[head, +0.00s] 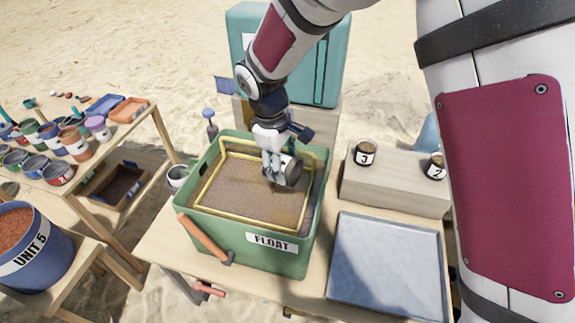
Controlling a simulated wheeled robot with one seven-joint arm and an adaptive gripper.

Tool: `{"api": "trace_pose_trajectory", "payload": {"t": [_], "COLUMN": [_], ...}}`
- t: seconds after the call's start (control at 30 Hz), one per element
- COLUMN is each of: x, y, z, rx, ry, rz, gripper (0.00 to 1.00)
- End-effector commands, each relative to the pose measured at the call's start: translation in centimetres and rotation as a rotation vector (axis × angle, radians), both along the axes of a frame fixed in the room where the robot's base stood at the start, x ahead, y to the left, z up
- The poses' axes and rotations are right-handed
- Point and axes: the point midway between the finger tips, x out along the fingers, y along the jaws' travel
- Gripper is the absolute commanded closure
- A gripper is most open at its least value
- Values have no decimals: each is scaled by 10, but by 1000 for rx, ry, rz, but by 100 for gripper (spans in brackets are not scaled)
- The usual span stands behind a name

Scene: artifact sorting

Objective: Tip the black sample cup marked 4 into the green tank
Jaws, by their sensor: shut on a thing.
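The green tank (270,258), labelled FLOAT, stands on the wooden table with a yellow frame (235,218) and a brownish content inside. My gripper (275,168) is over the tank's right-hand part, shut on a dark sample cup (290,172). The cup is tipped on its side, inside the tank's outline as seen from here. Its number is not readable and its mouth is hard to make out. I cannot tell whether anything is falling from it.
A wooden block (390,190) at the right bears black cups marked 3 (365,154) and 2 (436,168). A grey tray (385,265) lies in front of it. An orange-handled tool (203,238) leans on the tank's front left. A shelf with several pots (75,145) stands left.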

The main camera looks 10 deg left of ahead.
Motion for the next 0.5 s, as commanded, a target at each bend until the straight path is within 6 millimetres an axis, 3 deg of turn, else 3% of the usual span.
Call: {"api": "trace_pose_trajectory", "payload": {"t": [0.5], "x": [8], "y": [17], "z": [7], "rx": [-249], "ry": [106], "rz": [2], "gripper": [85]}}
